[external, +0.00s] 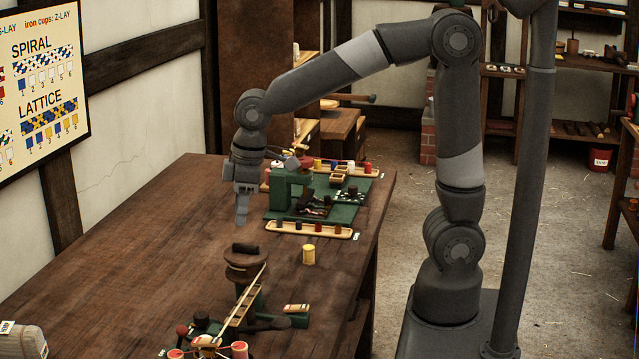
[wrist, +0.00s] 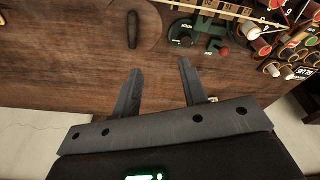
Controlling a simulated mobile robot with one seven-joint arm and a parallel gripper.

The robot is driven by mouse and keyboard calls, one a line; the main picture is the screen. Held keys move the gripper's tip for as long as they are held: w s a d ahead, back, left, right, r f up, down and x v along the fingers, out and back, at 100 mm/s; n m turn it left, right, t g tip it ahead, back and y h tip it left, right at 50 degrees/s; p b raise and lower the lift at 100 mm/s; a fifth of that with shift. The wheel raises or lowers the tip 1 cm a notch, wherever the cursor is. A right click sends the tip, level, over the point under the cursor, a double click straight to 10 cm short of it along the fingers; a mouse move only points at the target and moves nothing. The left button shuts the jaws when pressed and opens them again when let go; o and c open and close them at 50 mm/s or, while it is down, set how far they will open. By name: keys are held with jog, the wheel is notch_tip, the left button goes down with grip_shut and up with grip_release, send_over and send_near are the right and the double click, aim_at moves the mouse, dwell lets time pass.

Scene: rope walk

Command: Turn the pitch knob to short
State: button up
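My gripper (external: 242,222) points down over the table, a little behind the brown round stand. In the wrist view my gripper (wrist: 157,78) has its two fingers wide apart with nothing between them. Ahead of them is a green plate with a dark round knob (wrist: 185,38) and small pale lettering. It may be the pitch knob, but I cannot read the lettering or its setting. A red ball knob (wrist: 224,53) is beside it. In the external view the green device with its red ball (external: 182,330) stands at the table's front. My gripper is apart from it.
A black bar (wrist: 132,30) lies across the brown round stand (external: 246,268). A wooden rail (external: 243,299) slopes from the stand to the front device. A yellow cylinder (external: 308,255) stands to the right. A green machine (external: 290,190) fills the back. Bare tabletop (external: 150,240) lies at left.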

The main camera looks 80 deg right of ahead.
aim_at(201, 315)
jog(key=w+a+f+n+g, duration=0.2)
jog(key=w+a+f+n, duration=0.1)
jog(key=w+a+f, duration=0.7)
jog(key=shift+h, duration=0.3)
jog(key=f, duration=0.3)
jog(key=s+d+f, duration=0.1)
jog(key=f, duration=0.3)
jog(key=s+f, duration=0.1)
jog(key=f, duration=0.3)
jog(key=shift+s+d+f, duration=0.2)
jog(key=shift+d, duration=0.05)
jog(key=c, duration=0.7)
jog(key=shift+m, duration=0.3)
